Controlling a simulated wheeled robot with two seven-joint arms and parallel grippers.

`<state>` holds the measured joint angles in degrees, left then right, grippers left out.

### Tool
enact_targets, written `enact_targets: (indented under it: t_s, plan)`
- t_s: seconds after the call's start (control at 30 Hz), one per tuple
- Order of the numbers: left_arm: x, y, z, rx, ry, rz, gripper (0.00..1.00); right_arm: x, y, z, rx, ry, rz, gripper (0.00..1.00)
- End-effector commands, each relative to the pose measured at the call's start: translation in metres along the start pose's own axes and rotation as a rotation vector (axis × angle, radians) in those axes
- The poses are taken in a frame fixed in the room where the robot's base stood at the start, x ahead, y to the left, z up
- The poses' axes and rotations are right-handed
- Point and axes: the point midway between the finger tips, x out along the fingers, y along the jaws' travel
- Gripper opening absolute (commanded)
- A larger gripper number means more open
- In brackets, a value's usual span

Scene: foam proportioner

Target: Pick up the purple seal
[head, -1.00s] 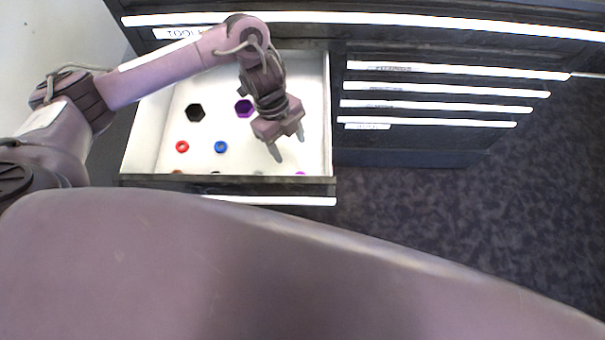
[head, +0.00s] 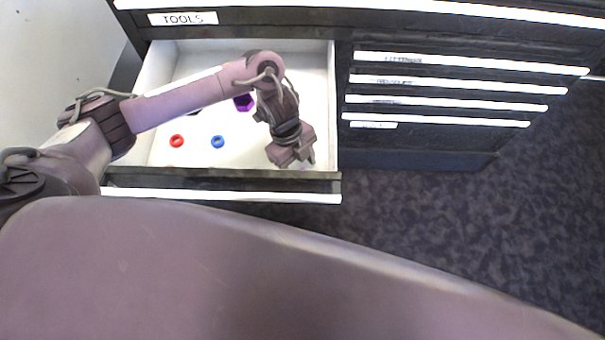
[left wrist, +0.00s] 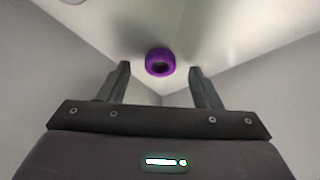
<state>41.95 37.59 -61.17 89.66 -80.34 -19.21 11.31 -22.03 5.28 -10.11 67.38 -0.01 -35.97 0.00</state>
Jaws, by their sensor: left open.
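The purple seal (left wrist: 160,62) is a small ring on the white drawer floor near a corner. In the left wrist view it lies ahead of and between the two fingers of my left gripper (left wrist: 160,85), apart from both. In the head view the seal is hidden by the drawer front and my gripper. My left gripper (head: 298,163) is open and empty, low in the drawer's front right corner. My right gripper is not in view.
The open drawer (head: 325,85) also holds a red ring (head: 177,141), a blue ring (head: 217,141) and a purple hexagonal piece (head: 244,103). A black piece (head: 195,112) is mostly hidden behind my arm. The drawer walls stand close around my gripper.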

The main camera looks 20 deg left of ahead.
Motion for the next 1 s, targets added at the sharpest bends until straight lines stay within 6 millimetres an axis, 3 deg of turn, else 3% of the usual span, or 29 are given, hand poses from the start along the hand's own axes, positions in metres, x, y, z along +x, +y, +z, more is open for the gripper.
enact_targets:
  t_s: [0.1,0.3,0.67,1.0]
  plan:
    - [0.014,0.0002,0.0007,0.0,-0.001,0.001,0.58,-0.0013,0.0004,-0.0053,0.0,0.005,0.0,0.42]
    - [0.0144,-0.0001,0.0007,0.0,-0.001,-0.001,0.58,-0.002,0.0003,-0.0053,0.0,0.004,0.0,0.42]
    - [0.014,-0.0001,0.0008,0.0,-0.001,-0.001,0.12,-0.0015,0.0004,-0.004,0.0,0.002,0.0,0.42]
    - [0.0104,-0.0005,-0.0002,0.0,-0.001,-0.002,0.1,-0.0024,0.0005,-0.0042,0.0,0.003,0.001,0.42]
